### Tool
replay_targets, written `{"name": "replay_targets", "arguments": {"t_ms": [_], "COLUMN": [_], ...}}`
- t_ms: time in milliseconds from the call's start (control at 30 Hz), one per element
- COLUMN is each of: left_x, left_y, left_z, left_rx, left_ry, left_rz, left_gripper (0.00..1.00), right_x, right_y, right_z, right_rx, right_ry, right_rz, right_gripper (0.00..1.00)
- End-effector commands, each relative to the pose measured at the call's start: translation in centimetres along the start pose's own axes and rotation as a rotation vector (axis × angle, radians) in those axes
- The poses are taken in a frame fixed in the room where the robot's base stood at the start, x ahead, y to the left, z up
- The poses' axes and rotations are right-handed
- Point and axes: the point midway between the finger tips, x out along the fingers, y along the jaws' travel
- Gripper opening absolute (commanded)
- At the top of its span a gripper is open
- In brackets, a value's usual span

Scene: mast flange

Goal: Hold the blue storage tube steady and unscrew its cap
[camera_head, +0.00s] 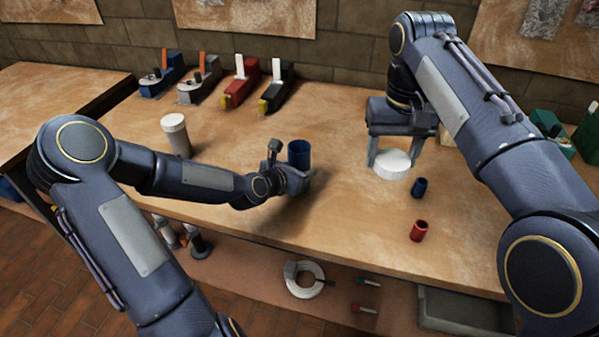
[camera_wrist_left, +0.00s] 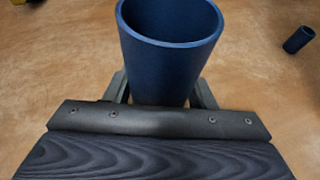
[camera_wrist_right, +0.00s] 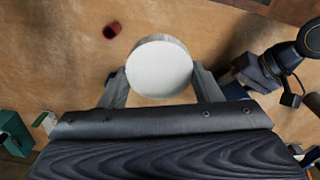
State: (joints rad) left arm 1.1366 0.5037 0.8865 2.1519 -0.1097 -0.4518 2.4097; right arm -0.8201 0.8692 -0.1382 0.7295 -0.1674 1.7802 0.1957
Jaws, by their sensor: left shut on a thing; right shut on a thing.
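The blue storage tube (camera_head: 299,153) is upright and open at the top, with no cap on it. My left gripper (camera_head: 290,178) is shut on it; the left wrist view shows the tube (camera_wrist_left: 170,60) between the fingers, its inside dark. A round white cap (camera_head: 392,164) is in my right gripper (camera_head: 398,150), which points down over the right part of the bench. The right wrist view shows the cap (camera_wrist_right: 159,68) between the two fingers. The cap is apart from the tube, to its right. Whether the cap touches the bench is hard to tell.
A white capped tube (camera_head: 175,135) stands at the left. A small blue cylinder (camera_head: 420,188) and a small red one (camera_head: 419,231) are near the right front. Several plane-like tools (camera_head: 240,82) line the back. A shelf below holds a white ring (camera_head: 304,280). The bench's middle back is clear.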

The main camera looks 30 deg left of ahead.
Motion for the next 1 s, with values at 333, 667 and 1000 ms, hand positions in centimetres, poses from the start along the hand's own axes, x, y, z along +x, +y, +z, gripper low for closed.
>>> {"name": "replay_targets", "arguments": {"t_ms": [333,667,1000], "left_x": [0.2,0.2,-0.9], "left_y": [-0.1,-0.1,0.1], "left_z": [-0.5,-0.5,-0.2], "left_rx": [0.001,0.001,0.001], "left_ry": [-0.002,-0.001,-0.001], "left_rz": [-0.001,-0.001,0.002], "left_gripper": [0.00,0.72,0.72], "right_x": [0.2,0.2,-0.3], "right_y": [0.0,0.0,0.0], "right_z": [0.0,0.0,0.0], "right_rx": [0.000,0.000,0.000], "right_ry": [0.000,0.000,0.000], "right_rz": [0.000,0.000,0.000], "right_gripper": [0.31,0.31,0.31]}}
